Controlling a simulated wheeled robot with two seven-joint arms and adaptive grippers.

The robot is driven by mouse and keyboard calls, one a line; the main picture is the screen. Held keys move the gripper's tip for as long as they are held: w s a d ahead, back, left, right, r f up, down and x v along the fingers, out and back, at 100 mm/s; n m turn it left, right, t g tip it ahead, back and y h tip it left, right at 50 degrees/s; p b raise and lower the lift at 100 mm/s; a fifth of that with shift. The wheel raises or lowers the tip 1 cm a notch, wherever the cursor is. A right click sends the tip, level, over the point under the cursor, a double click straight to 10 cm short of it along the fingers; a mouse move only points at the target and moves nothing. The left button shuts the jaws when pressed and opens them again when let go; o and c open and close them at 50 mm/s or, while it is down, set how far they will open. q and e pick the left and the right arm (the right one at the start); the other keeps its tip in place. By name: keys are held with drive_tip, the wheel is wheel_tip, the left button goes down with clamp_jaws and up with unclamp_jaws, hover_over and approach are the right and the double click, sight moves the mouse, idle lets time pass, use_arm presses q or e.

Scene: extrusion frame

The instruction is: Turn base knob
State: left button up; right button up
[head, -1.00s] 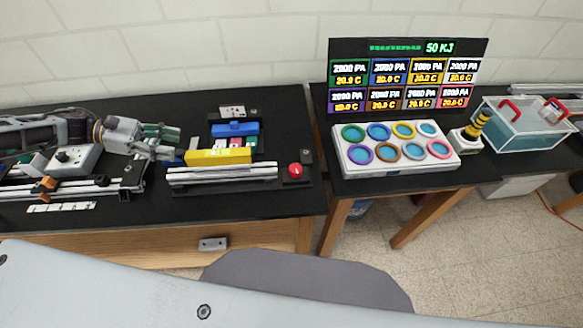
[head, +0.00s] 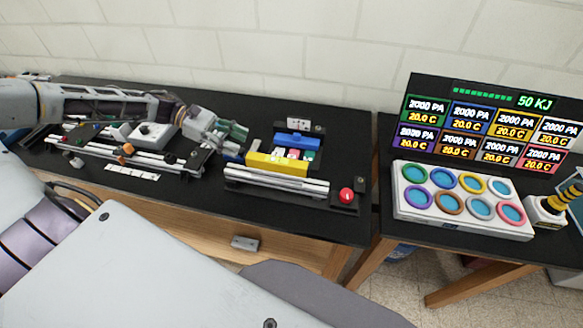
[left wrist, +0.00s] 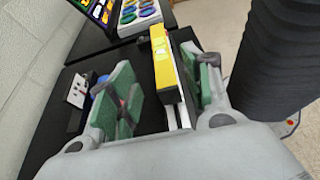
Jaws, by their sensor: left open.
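A red round knob (head: 346,195) stands on a black plate at the right end of the pale rails. A white box with a small black knob (head: 152,130) stands further left on the bench, partly beside my left arm. Which of them is the base knob I cannot tell. My left gripper (head: 236,140) is open with green finger pads, just left of the yellow bar (head: 278,163). In the left wrist view the gripper (left wrist: 166,88) appears empty; the yellow bar (left wrist: 160,55) shows beyond and between the fingers. My right gripper is not in view.
A blue block (head: 297,141) lies behind the yellow bar. Pale rails (head: 277,180) run in front of it. On the right table (head: 404,227) are a white tray of coloured rings (head: 405,203) and a display panel (head: 485,122). A gap separates the tables.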

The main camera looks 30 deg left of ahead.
use_arm(q)
drive_tip(key=shift+o, duration=1.1)
drive_tip(key=shift+w+r, duration=0.1)
